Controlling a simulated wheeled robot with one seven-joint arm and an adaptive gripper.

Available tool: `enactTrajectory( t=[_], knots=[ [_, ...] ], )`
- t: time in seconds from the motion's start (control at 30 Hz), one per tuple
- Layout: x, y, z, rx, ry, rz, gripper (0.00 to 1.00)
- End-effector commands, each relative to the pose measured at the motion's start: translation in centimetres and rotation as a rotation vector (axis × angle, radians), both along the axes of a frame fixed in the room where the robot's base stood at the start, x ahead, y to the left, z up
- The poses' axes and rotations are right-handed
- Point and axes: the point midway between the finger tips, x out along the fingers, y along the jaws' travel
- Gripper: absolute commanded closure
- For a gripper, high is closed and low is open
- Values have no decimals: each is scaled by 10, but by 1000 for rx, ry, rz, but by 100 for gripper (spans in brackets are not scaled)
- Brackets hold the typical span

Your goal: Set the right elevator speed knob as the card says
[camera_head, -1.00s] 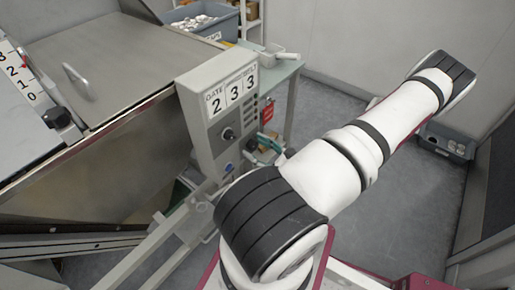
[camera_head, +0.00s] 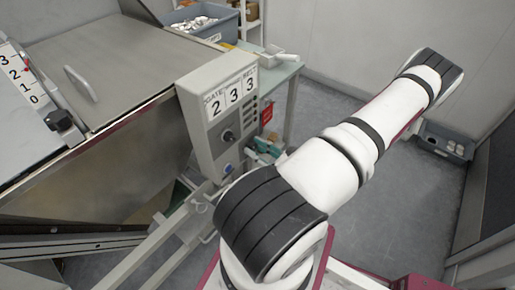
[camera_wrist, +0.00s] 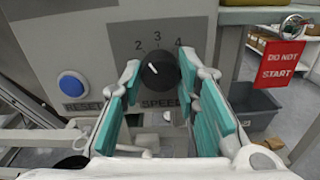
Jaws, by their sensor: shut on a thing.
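The black speed knob (camera_wrist: 160,70) is on the grey panel in the wrist view, above the word SPEED, with 2, 3 and 4 around its top. Its white pointer mark leans up and left, roughly between 2 and 3. My gripper (camera_wrist: 160,82), with teal finger pads, is shut on this knob, one finger on each side. In the head view the pads show beside the control box (camera_head: 196,110), and the arm and fingers hide the gripped knob. The card (camera_head: 232,95) on the box reads 2, 3, 3, under headings GATE at left and apparently BELT at right.
A blue RESET button (camera_wrist: 73,84) is left of the gripped knob. Another black knob (camera_head: 227,136) is on the box. A red DO NOT START tag (camera_wrist: 279,63) hangs at right, above a grey bin (camera_wrist: 255,105). A metal hopper (camera_head: 100,60) stands left of the box.

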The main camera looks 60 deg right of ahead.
Motion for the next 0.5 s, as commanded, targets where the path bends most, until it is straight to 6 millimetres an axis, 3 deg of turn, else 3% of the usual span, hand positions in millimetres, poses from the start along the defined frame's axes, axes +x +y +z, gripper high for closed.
enactTrajectory(
  t=[0.5],
  knots=[
    [0,0,0,371,-89,0,99]
  ],
)
